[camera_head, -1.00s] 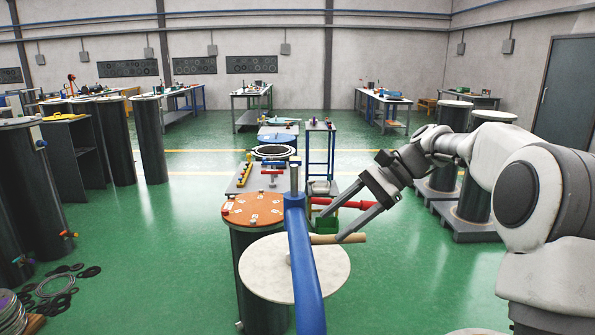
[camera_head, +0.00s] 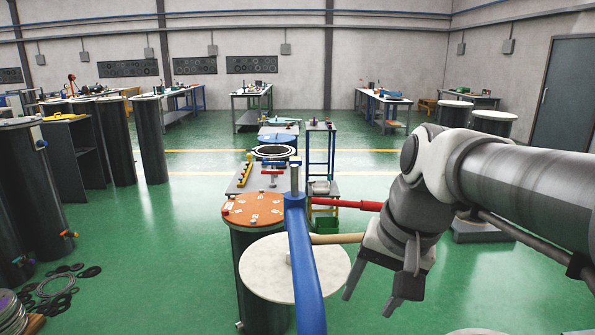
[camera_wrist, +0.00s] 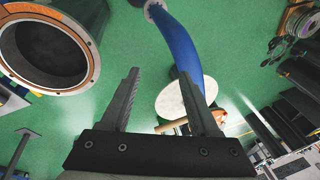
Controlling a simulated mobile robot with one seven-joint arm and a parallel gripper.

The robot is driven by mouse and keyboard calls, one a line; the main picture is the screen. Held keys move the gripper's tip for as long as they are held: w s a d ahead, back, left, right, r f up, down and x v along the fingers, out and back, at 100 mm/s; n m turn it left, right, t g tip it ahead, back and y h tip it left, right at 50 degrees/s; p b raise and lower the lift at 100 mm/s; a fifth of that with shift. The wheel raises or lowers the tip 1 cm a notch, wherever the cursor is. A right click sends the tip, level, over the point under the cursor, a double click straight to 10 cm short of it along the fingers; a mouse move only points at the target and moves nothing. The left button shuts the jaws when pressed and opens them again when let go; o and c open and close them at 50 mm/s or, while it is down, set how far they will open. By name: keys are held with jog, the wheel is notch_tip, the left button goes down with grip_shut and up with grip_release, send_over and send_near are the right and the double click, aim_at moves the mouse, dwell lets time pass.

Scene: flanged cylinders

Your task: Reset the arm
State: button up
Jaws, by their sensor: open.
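My gripper (camera_head: 367,306) is open and empty, to the right of the white round cylinder top (camera_head: 262,270) and pointing downward. My arm reaches in from the right edge. The orange flange top (camera_head: 253,209) stands behind the white top. A wooden handle (camera_head: 340,238) lies at the white top's right side, partly hidden by the blue post.
A blue curved post (camera_head: 303,260) rises in front of the white top. A red bar (camera_head: 350,205) is behind it. In the wrist view a hollow orange-rimmed cylinder (camera_wrist: 93,72) is at upper left. Dark cylinders (camera_head: 151,140) stand at left. Green floor between is open.

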jog(key=s+d+f+n+t+h, duration=0.1)
jog(key=s+d+f+n+t, duration=0.1)
jog(key=s, duration=0.6)
jog(key=shift+d+f+n+t+h, duration=0.4)
jog(key=shift+d+f+n, duration=0.5)
jog(key=shift+n, duration=0.1)
